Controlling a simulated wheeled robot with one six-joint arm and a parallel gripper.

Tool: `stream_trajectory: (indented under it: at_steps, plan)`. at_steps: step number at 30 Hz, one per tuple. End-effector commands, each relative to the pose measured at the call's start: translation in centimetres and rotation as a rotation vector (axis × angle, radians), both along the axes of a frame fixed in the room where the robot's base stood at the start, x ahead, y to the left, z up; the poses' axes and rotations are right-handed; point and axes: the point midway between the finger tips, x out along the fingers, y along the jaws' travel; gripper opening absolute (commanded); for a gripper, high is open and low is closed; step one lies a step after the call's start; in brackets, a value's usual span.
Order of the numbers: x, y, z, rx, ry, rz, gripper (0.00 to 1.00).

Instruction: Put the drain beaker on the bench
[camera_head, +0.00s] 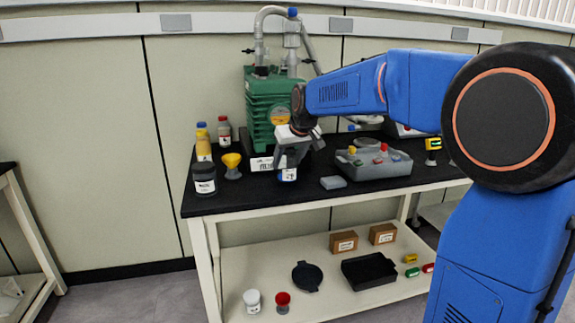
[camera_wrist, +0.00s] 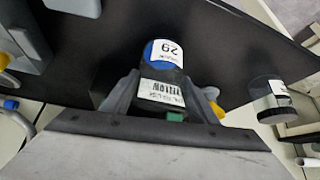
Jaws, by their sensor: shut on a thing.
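My gripper (camera_head: 287,160) is over the black bench (camera_head: 240,199), in front of the green pump. It is shut on a dark container with a blue part and white labels (camera_head: 288,175). In the wrist view, this labelled container (camera_wrist: 163,68) sits between the two fingers; one label reads "29". I cannot tell from the labels whether it is the drain beaker. In the head view most of it is hidden by the gripper, and I cannot tell whether its base touches the bench.
A yellow funnel-shaped piece (camera_head: 232,165) and dark jar (camera_head: 204,178) stand left. The front-left bench strip is clear. A lower shelf (camera_head: 325,300) holds boxes and a black tray (camera_head: 369,270).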

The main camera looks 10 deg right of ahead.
Motion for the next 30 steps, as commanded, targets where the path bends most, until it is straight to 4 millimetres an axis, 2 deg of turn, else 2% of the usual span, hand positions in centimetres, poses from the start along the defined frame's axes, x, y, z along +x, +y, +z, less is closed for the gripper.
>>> stream_trajectory:
  at_steps: [1, 4, 16, 17, 18, 30]
  plan:
    - [-0.1, 0.0, -0.8, -0.001, 0.003, 0.000, 0.29]
    - [0.3, 0.0, -1.6, 0.000, 0.001, 0.000, 0.29]
    - [0.4, 0.0, -2.0, 0.001, 0.000, -0.001, 0.29]
    - [0.4, 0.0, -1.9, 0.001, 0.000, -0.001, 0.61]
    - [0.4, 0.0, -1.9, 0.001, 0.000, -0.001, 0.70]
    - [0.3, 0.0, -1.5, 0.001, -0.001, -0.001, 0.72]
